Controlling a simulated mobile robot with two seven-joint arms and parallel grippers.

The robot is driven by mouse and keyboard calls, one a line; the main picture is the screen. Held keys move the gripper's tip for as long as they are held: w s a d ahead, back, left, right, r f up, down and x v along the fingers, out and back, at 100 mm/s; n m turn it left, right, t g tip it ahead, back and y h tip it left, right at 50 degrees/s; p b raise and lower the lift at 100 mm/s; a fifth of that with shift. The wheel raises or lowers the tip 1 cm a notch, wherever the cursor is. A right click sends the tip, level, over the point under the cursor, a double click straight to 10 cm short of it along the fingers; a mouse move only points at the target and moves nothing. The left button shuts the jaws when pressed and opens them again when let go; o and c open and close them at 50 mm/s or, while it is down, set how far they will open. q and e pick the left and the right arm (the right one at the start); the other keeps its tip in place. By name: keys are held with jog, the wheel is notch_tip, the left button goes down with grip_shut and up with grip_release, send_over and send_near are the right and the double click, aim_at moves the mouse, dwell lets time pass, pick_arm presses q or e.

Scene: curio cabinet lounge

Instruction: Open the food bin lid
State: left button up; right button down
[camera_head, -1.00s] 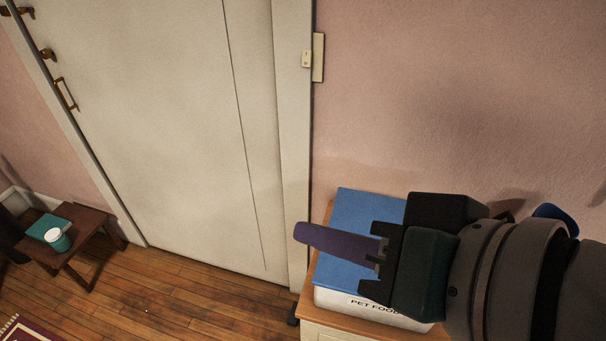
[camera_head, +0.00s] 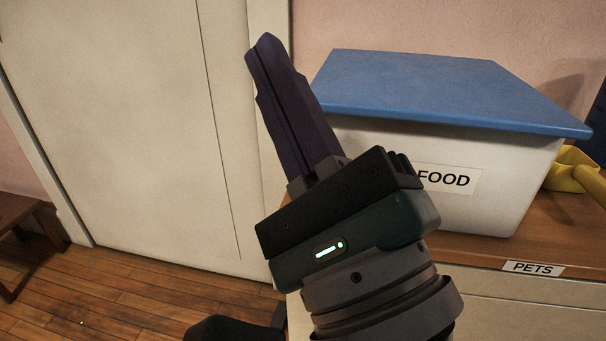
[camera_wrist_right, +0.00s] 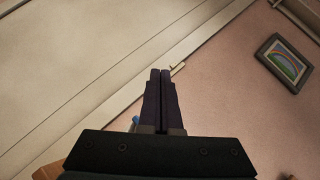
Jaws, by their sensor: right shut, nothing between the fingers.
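The food bin (camera_head: 505,190) is a white box with a "FOOD" label, standing on a wooden cabinet top. Its blue lid (camera_head: 430,88) lies flat on it and looks closed. My right gripper (camera_head: 264,50) points up in front of the bin's left side, fingers shut and empty. It hides the bin's left front and part of the label. In the right wrist view the same gripper (camera_wrist_right: 160,75) shows its two fingers pressed together, pointing towards the wall and door frame. My left gripper does not show.
The wooden cabinet (camera_head: 485,249) carries a "PETS" label on its front edge. A yellow object (camera_head: 573,172) lies right of the bin. A white door (camera_head: 120,110) is at the left, with a wooden table (camera_head: 25,225) beyond it. A framed picture (camera_wrist_right: 285,62) hangs on the pink wall.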

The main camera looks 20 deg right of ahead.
jog(key=s+d+f+m+h+b, duration=0.2)
jog(key=d+f+m+h+b, duration=0.2)
jog(key=f+m+h+b, duration=0.5)
jog(key=s+d+f+m+h+b, duration=0.2)
jog(key=d+f+m+h+b, duration=0.1)
jog(key=f+m+h+b, duration=0.55)
jog(key=shift+m+g+y, duration=0.25)
jog(key=shift+m+g, duration=0.3)
jog(key=shift+g, duration=0.05)
jog(key=x, duration=0.3)
jog(key=p+x, duration=0.1)
jog(key=x, duration=0.2)
jog(key=d+f+x, duration=0.1)
jog(key=x, duration=0.1)
jog(key=shift+w+d+r+p, duration=0.3)
jog(key=shift+w+r+p, duration=0.05)
jog(key=shift+w+p, duration=0.05)
notch_tip(320, 180, up, 2)
jog(key=shift+r+p, duration=0.2)
jog(key=shift+p, duration=0.2)
jog(key=shift+a+r, duration=0.1)
jog(key=shift+r, duration=0.5)
jog(key=shift+s, duration=0.1)
